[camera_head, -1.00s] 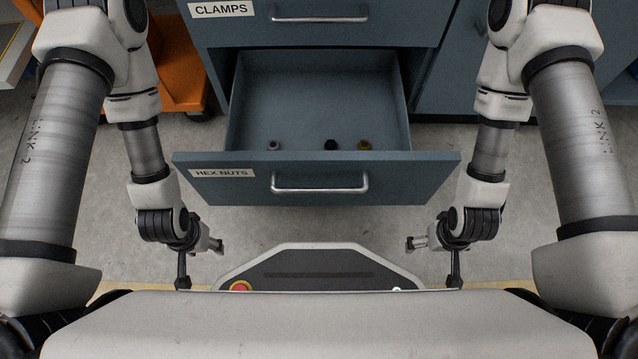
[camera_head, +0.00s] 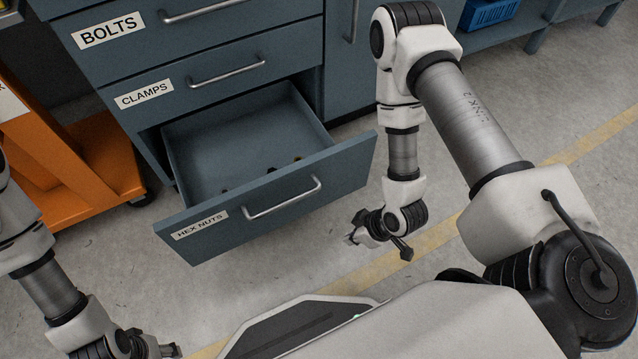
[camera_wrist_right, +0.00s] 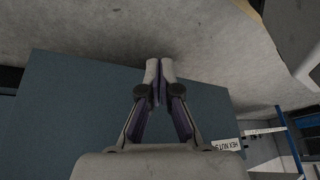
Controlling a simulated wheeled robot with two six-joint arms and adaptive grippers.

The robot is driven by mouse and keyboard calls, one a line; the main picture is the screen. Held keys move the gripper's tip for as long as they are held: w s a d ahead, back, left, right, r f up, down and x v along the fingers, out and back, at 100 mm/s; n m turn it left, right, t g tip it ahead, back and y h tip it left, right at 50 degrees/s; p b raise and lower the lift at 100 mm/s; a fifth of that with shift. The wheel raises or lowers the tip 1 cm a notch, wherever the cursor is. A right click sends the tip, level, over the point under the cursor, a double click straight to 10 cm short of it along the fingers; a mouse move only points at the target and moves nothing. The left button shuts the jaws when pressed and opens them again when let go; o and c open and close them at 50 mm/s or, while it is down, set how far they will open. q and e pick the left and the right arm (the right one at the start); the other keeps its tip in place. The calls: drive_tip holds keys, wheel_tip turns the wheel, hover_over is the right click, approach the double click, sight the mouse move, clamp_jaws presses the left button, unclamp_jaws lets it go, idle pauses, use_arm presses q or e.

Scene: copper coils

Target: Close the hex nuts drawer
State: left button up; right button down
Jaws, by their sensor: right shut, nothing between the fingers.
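The hex nuts drawer (camera_head: 275,212) is the lowest labelled drawer of the blue-grey cabinet and stands pulled well out. Its front has a HEX NUTS label and a silver bar handle (camera_head: 284,198). A few small dark and brass-coloured pieces lie inside, partly hidden by the front. My right gripper (camera_head: 350,239) is shut and empty, in front of and below the drawer's right end, apart from it. In the right wrist view its closed fingertips (camera_wrist_right: 159,66) overlap the blue-grey drawer front. My left gripper (camera_head: 172,351) is at the bottom left edge, partly cut off; its jaws are unclear.
The clamps drawer (camera_head: 215,88) and bolts drawer (camera_head: 185,32) above are shut. An orange cart (camera_head: 85,170) stands left of the cabinet. A blue bin (camera_head: 488,12) sits on a shelf at the back right. The floor before the drawer is clear.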

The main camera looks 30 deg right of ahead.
sight(312, 165)
drive_tip(key=w+r+n+t+y, duration=0.2)
drive_tip(key=w+n+t+y, duration=0.15)
drive_tip(key=n, duration=0.25)
drive_tip(key=d+r+n+t+y+p, duration=0.3)
drive_tip(key=d+r+n+t+y, duration=0.45)
drive_tip(key=n, duration=0.75)
drive_tip(key=w+a+b, duration=0.2)
drive_tip(key=w, duration=0.1)
drive_tip(key=w+a+r+g+b, duration=0.1)
drive_tip(key=w+a+b, duration=0.1)
drive_tip(key=w+a, duration=0.1)
drive_tip(key=w+a+g+h+b, duration=0.1)
drive_tip(key=w+a+b, duration=0.1)
drive_tip(key=w, duration=0.1)
drive_tip(key=shift+a+r, duration=0.3)
use_arm(q)
drive_tip(key=shift+s+a+f, duration=0.15)
drive_tip(key=shift+f, duration=1.45)
use_arm(e)
drive_tip(key=shift+w+r, duration=0.15)
drive_tip(key=shift+w, duration=0.35)
